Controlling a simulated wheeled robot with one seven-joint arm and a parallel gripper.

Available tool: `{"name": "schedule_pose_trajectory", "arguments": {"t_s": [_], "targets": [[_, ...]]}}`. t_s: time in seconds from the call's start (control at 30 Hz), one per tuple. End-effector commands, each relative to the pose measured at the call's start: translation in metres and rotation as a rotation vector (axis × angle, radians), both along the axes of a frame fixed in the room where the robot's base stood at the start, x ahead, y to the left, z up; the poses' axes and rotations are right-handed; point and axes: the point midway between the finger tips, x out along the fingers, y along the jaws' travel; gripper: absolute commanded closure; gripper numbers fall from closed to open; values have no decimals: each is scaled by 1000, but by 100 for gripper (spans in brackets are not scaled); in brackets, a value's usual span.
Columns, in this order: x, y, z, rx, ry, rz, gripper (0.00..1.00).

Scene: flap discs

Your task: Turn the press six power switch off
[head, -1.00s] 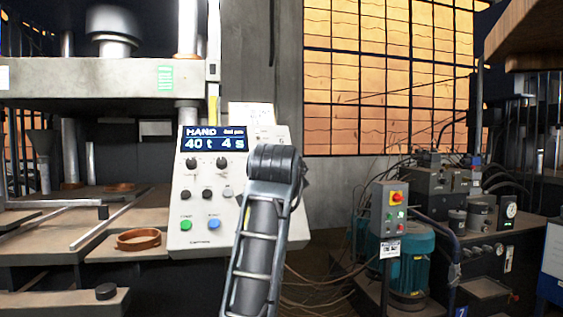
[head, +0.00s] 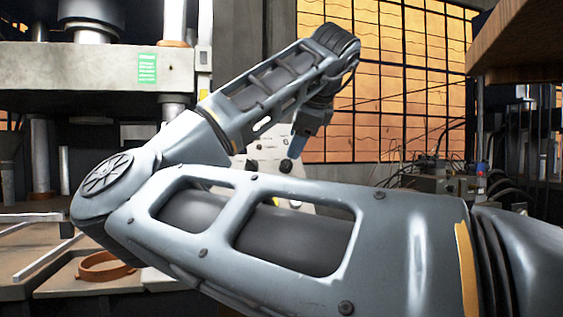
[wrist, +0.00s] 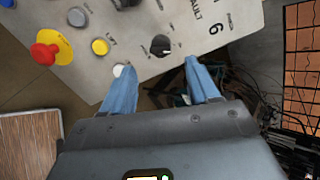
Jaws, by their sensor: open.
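In the wrist view a pale control panel (wrist: 125,30) carries the number 6 and the word FAULT. A black rotary knob (wrist: 160,45) with a light mark sits near the 6; it looks like the power switch, but its small label is hard to read. My gripper (wrist: 163,78) is open and empty, its two blue fingers spread on either side of the knob's line, short of it in the picture. I cannot tell the distance in depth. In the head view the panel (head: 262,160) is mostly hidden by my arm, and my gripper (head: 298,145) points down in front of it.
A red mushroom button (wrist: 44,54) on a yellow base, a yellow button (wrist: 100,46) and a white button (wrist: 121,71) share the panel. In the head view the press (head: 110,68) stands left and a brown ring (head: 104,266) lies on its bed.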

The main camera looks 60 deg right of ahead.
Motion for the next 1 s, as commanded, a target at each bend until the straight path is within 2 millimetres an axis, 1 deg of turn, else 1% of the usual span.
{"name": "schedule_pose_trajectory", "arguments": {"t_s": [0.17,0.4,0.53,0.7,0.93,1.0], "targets": [[9,-8,-11,4,2,1,40],[28,-28,-36,3,2,1,40],[36,-35,-46,2,1,1,40],[40,-40,-51,0,0,0,40],[40,-40,-52,1,-1,-1,40],[40,-40,-52,1,-1,-1,45]]}}
